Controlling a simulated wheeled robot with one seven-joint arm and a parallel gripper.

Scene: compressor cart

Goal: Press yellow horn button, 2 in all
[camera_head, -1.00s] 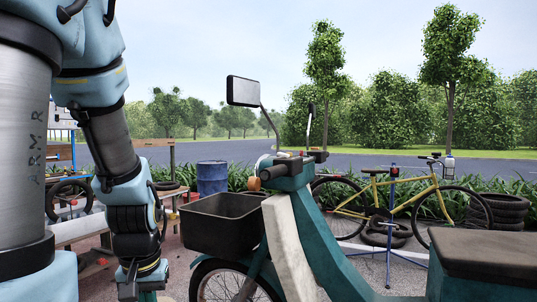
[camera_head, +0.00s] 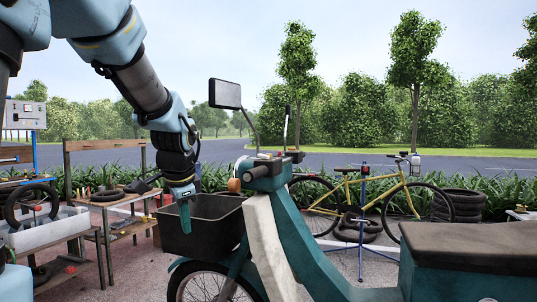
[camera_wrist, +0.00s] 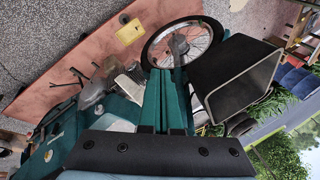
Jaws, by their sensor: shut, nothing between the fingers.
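My gripper (camera_head: 185,215) is shut and empty, pointing down in front of the scooter's black basket. Its two teal fingers lie side by side in the wrist view (camera_wrist: 164,105). The teal scooter (camera_head: 310,225) stands to its right. Its handlebar (camera_head: 268,166) is higher than the fingertips and to their right, clearly apart from them. Small coloured spots show on the handlebar, but I cannot tell whether one is the yellow horn button. An orange rounded part (camera_head: 234,185) sits at the handlebar's left end.
The black basket (camera_head: 205,228) is close to my gripper. The mirror (camera_head: 225,93) rises on a stalk above the handlebar. A workbench (camera_head: 105,205) is at left; a yellow bicycle (camera_head: 375,195) stands behind. The wrist view shows the front wheel (camera_wrist: 183,43) and a reddish mat (camera_wrist: 75,65).

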